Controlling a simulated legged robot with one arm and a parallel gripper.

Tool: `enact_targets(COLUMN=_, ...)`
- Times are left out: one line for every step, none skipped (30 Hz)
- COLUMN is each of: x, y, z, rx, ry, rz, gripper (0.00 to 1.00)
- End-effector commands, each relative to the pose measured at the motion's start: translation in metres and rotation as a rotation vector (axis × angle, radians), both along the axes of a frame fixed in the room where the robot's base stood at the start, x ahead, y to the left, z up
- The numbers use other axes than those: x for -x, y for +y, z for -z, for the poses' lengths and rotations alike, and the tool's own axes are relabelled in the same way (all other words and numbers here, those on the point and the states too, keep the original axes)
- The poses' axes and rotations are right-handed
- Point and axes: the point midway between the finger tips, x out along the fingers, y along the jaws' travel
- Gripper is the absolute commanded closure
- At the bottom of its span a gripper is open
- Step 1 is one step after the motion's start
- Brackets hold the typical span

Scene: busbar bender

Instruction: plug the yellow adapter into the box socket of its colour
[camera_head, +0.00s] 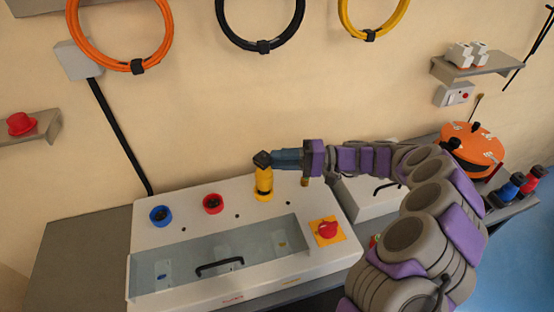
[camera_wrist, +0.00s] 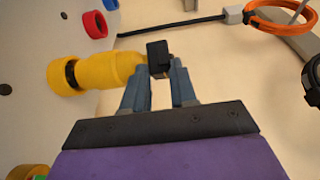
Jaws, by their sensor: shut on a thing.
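The yellow adapter (camera_head: 264,179) stands upright at the yellow socket (camera_head: 263,196) on the white box (camera_head: 190,196). My gripper (camera_head: 264,160) is shut on the adapter's black top end, reaching in from the right. In the wrist view my gripper's blue fingers (camera_wrist: 160,72) close on the black end, and the yellow adapter body (camera_wrist: 105,68) extends left to the yellow socket ring (camera_wrist: 62,77). The adapter's lower end meets the socket; how deep it sits is hard to tell. The blue socket (camera_head: 160,215) and red socket (camera_head: 212,204) are empty.
The box has a clear lid with a black handle (camera_head: 219,266) and a red rotary switch (camera_head: 327,229) on a yellow plate. Cable coils hang on the wall.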

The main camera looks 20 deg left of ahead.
Motion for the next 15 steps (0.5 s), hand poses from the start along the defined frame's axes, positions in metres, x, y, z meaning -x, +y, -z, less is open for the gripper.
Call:
enact_targets(x=0.001, y=0.006, z=0.001, rx=0.003, ry=0.000, rz=-0.004, gripper=1.00)
enact_targets(x=0.001, y=0.009, z=0.001, rx=0.005, ry=0.000, rz=-0.004, gripper=1.00)
enact_targets(x=0.002, y=0.013, z=0.002, rx=0.009, ry=0.001, rz=-0.006, gripper=1.00)
enact_targets(x=0.002, y=0.016, z=0.002, rx=0.011, ry=0.001, rz=-0.006, gripper=1.00)
enact_targets(x=0.002, y=0.019, z=0.003, rx=0.013, ry=0.001, rz=-0.007, gripper=1.00)
enact_targets(x=0.002, y=0.022, z=0.004, rx=0.017, ry=0.001, rz=-0.007, gripper=1.00)
enact_targets(x=0.002, y=0.024, z=0.004, rx=0.019, ry=0.001, rz=-0.007, gripper=1.00)
enact_targets(x=0.002, y=0.025, z=0.004, rx=0.020, ry=0.001, rz=-0.007, gripper=1.00)
enact_targets(x=0.002, y=0.026, z=0.004, rx=0.021, ry=0.001, rz=-0.007, gripper=1.00)
enact_targets(x=0.002, y=0.026, z=0.004, rx=0.021, ry=0.001, rz=-0.007, gripper=1.00)
enact_targets(x=0.002, y=0.026, z=0.004, rx=0.020, ry=0.001, rz=-0.007, gripper=1.00)
enact_targets(x=0.003, y=0.025, z=0.003, rx=0.018, ry=0.001, rz=-0.007, gripper=1.00)
enact_targets(x=0.002, y=0.023, z=0.002, rx=0.016, ry=0.001, rz=-0.006, gripper=1.00)
enact_targets(x=0.002, y=0.022, z=0.002, rx=0.015, ry=0.002, rz=-0.006, gripper=1.00)
enact_targets(x=0.002, y=0.020, z=0.001, rx=0.013, ry=0.001, rz=-0.006, gripper=1.00)
